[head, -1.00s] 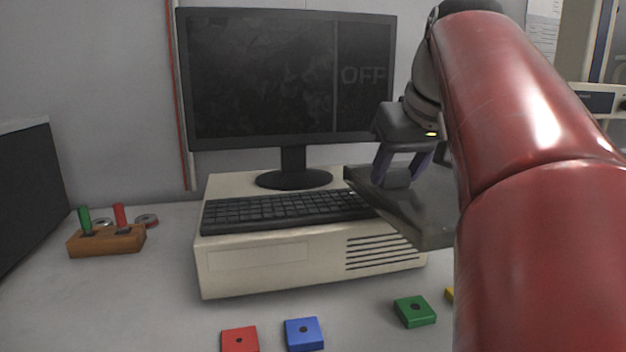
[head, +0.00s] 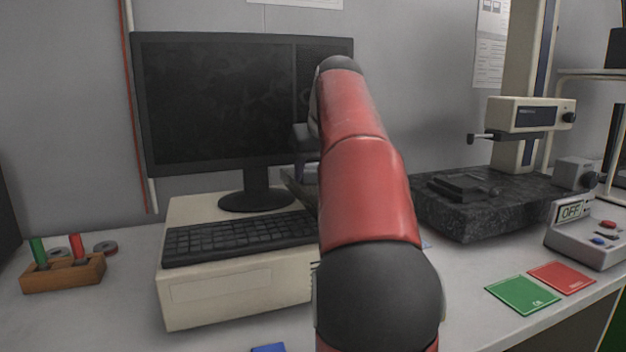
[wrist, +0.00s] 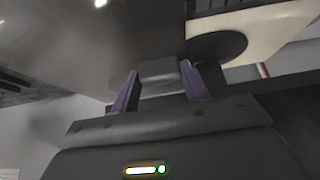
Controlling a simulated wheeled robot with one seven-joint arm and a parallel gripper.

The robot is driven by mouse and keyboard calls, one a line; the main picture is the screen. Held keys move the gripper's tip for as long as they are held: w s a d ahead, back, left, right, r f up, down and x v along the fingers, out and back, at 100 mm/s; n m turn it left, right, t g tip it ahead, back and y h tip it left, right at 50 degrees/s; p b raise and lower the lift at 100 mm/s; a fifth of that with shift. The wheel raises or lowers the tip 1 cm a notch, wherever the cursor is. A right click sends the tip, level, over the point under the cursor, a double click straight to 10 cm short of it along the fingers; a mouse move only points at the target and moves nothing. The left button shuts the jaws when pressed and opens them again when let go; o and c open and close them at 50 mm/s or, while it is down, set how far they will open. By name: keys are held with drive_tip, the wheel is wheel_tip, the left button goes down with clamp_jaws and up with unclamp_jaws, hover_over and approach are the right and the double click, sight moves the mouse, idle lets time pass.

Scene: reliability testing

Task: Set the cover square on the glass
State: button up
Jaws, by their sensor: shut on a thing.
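In the wrist view, my gripper (wrist: 160,88) is shut on the grey block-like handle (wrist: 158,72) of the cover, one purple finger on each side. The cover (wrist: 80,40) is a broad, smooth dark slab filling the upper left of that view. In the head view, my red arm hides most of the gripper and cover. Only a dark sliver of the cover (head: 299,190) shows left of the arm, at the right end of the keyboard. It is held up and looks tilted there. I cannot pick out the glass in either view.
A monitor (head: 220,105) stands on a beige computer case (head: 235,290) with a keyboard (head: 235,238). At right are a dark stone base (head: 480,215) with a measuring stand, a control box (head: 585,245), and green (head: 522,294) and red (head: 562,278) pads. A wooden block (head: 62,273) sits left.

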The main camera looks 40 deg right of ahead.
drive_tip(key=shift+f, duration=1.3)
drive_tip(key=shift+f+b, duration=0.1)
drive_tip(key=shift+b, duration=0.2)
drive_tip(key=o, duration=1.1)
